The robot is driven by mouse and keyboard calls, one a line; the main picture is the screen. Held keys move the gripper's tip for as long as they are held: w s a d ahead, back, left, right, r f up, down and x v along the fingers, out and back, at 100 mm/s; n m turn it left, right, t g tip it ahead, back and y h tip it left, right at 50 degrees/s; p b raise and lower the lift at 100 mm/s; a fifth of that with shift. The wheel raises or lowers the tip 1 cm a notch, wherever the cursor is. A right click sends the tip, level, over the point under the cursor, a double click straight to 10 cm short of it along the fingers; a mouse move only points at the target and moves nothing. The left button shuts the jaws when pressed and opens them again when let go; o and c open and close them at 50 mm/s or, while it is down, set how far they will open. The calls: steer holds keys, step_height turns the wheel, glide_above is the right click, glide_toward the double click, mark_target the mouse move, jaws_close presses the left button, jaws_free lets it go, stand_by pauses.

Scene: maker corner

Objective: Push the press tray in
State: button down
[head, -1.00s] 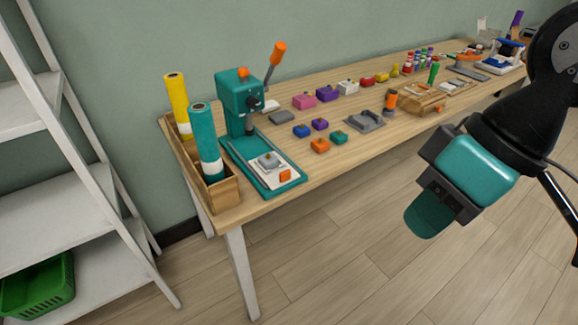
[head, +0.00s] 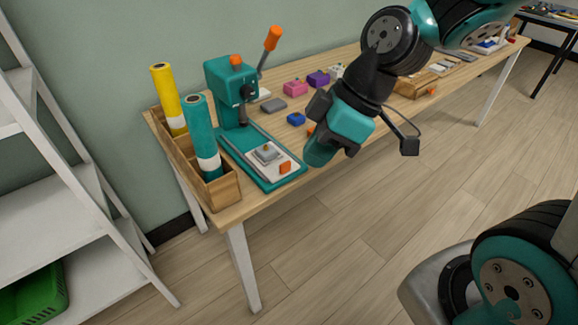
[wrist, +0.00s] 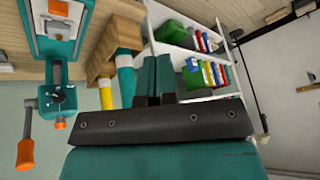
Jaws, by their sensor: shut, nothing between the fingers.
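The teal press (head: 232,88) stands at the near left end of the table. Its white press tray (head: 265,163) sits out along the teal base, towards the table's front edge. A grey block lies on the tray and an orange knob (head: 285,167) marks its front end. The press also shows upside down at the left of the wrist view, with the tray (wrist: 40,26) at the top. My gripper (head: 313,157) is shut and empty, just right of the tray and apart from it. Its teal fingers (wrist: 155,75) lie together in the wrist view.
A wooden box (head: 222,190) with a yellow roll (head: 170,95) and a teal roll (head: 201,130) stands left of the press. Several coloured blocks lie behind my arm, partly hidden. A white shelf (head: 60,160) stands at left. The floor in front is clear.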

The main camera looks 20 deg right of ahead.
steer(key=w+d+f+n+t, duration=0.3)
steer(key=w+d+f+n, duration=0.4)
steer(key=w+d+f, duration=0.25)
glide_toward(284, 175)
step_height(284, 175, down, 4)
steer(key=a, duration=0.2)
steer(key=shift+w+f+y+p, duration=0.2)
steer(key=shift+w+y+p, duration=0.25)
steer(key=shift+w, duration=0.45)
